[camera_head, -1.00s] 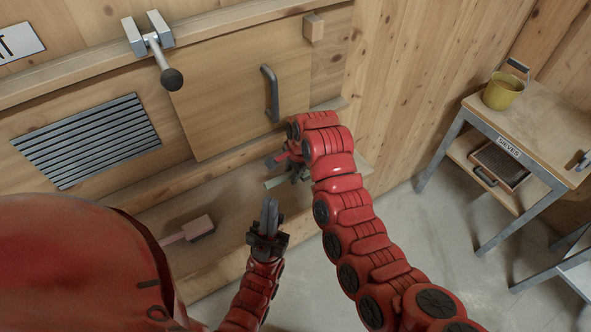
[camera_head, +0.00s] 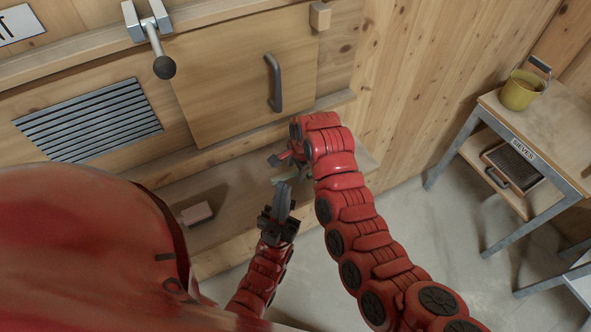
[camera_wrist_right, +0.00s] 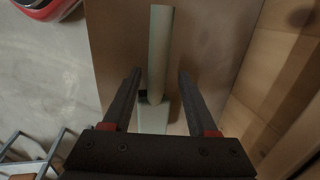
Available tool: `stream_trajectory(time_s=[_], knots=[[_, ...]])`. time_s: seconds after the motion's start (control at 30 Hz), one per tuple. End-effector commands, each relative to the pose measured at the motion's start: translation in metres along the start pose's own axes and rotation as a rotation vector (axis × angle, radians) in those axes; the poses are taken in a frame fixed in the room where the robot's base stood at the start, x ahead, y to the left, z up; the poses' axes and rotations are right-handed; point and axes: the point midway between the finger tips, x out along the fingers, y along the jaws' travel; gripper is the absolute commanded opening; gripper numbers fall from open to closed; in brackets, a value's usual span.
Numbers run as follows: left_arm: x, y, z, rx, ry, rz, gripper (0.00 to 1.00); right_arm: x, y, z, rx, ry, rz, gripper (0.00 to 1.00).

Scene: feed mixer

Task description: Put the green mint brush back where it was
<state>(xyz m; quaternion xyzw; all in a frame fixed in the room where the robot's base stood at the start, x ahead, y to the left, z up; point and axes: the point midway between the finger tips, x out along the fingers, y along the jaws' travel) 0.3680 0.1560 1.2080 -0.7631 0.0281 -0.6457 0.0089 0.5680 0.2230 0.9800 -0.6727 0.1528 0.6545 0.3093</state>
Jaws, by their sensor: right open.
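The mint green brush (camera_head: 284,178) lies on the wooden ledge (camera_head: 232,190) below the cabinet door, partly hidden by my grippers. In the right wrist view its pale green handle (camera_wrist_right: 160,50) runs between the two dark fingers of my right gripper (camera_wrist_right: 155,82). These fingers are open, with a gap on each side of the handle. In the head view my right gripper (camera_head: 287,158) is over the ledge, mostly hidden by its own arm. My left gripper (camera_head: 284,196) is just in front of the brush. Its fingers overlap in this view, so their opening is unclear.
A pink brush (camera_head: 197,214) lies farther left on the ledge, partly covered by my body. Above are a vent grille (camera_head: 90,118) and a door with a grey handle (camera_head: 274,83). A side table (camera_head: 545,122) with a yellow pot (camera_head: 520,92) stands right. Floor between is clear.

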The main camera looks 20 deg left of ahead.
Motion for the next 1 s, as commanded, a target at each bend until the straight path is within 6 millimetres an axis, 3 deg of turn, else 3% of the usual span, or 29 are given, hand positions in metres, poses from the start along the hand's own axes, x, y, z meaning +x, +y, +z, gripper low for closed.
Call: stream_trajectory(time_s=[0.17, 0.3, 0.5, 0.7, 1.0], knots=[[-0.013, 0.001, 0.002, 0.0, 0.0, 0.0, 0.0, -0.02, -0.001, 0.0, 0.001, 0.0, -0.009, 0.59], [-0.028, 0.001, 0.005, 0.0, 0.0, 0.0, 0.0, -0.052, -0.001, 0.001, 0.0, -0.001, -0.01, 0.59], [-0.013, 0.001, 0.002, 0.0, 0.0, 0.0, 0.0, -0.094, -0.001, -0.001, 0.002, -0.003, -0.003, 0.59], [-0.009, 0.0, 0.002, 0.0, 0.0, 0.0, 0.0, -0.11, -0.001, 0.0, 0.002, -0.004, -0.003, 0.59], [-0.008, 0.0, 0.001, 0.0, 0.0, 0.0, 0.0, -0.114, 0.0, 0.0, 0.001, -0.002, -0.001, 0.59]])
